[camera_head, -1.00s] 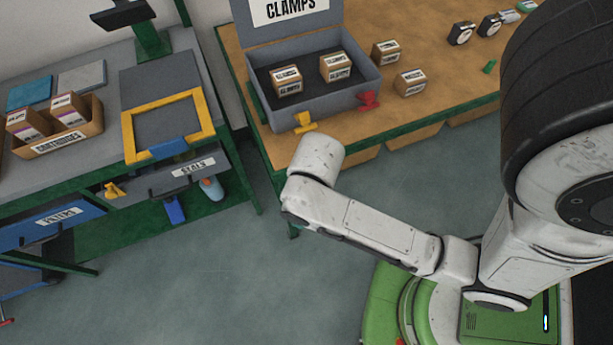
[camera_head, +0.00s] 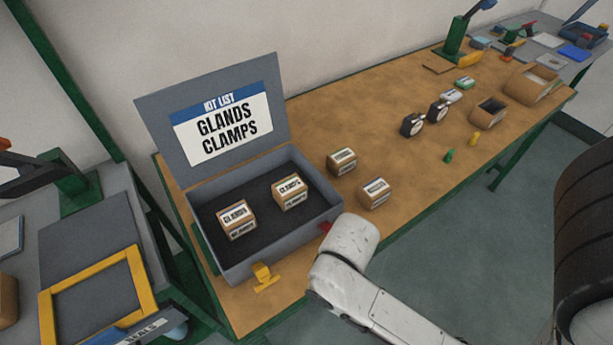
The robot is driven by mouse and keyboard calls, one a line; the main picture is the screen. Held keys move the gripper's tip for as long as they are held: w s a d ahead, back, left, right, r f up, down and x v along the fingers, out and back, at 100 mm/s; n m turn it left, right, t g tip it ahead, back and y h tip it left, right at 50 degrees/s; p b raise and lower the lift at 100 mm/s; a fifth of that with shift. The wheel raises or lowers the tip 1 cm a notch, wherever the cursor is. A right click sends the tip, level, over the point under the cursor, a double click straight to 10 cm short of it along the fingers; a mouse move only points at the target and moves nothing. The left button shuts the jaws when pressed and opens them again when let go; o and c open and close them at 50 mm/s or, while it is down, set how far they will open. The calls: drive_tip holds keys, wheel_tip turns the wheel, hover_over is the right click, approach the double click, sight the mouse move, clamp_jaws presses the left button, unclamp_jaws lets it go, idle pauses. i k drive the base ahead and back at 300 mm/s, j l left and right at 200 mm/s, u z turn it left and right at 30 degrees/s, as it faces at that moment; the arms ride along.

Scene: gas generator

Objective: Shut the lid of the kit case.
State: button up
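The grey kit case (camera_head: 275,256) stands on the wooden bench with its lid (camera_head: 160,110) raised at the back. The lid's inside carries a label reading "KIT LIST GLANDS CLAMPS". Two small labelled boxes sit in the case: a glands box (camera_head: 237,220) at left and another box (camera_head: 293,192) at right. A yellow latch (camera_head: 264,277) is on the case's front, and a red latch (camera_head: 326,228) is partly hidden behind my arm. My arm reaches to the case's front right corner. My gripper's fingers are not visible.
Two more labelled boxes (camera_head: 342,161) (camera_head: 375,193) stand on the bench right of the case. Gauges (camera_head: 412,124), small green and yellow parts and an open carton (camera_head: 488,113) lie farther right. A yellow frame (camera_head: 140,270) is on the left bench. Bench space behind the boxes is clear.

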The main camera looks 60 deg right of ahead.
sight(202, 126)
drive_tip(key=l+z, duration=0.1)
drive_tip(key=z, duration=0.35)
drive_tip(key=l+z, duration=0.1)
drive_tip(key=z, duration=0.35)
drive_tip(key=i+z, duration=0.15)
drive_tip(key=z, duration=0.3)
drive_tip(key=l+z, duration=0.1)
drive_tip(key=z, duration=0.35)
drive_tip(key=i+l+z, duration=0.15)
drive_tip(key=i+l+u, duration=0.15)
drive_tip(key=u, duration=0.95)
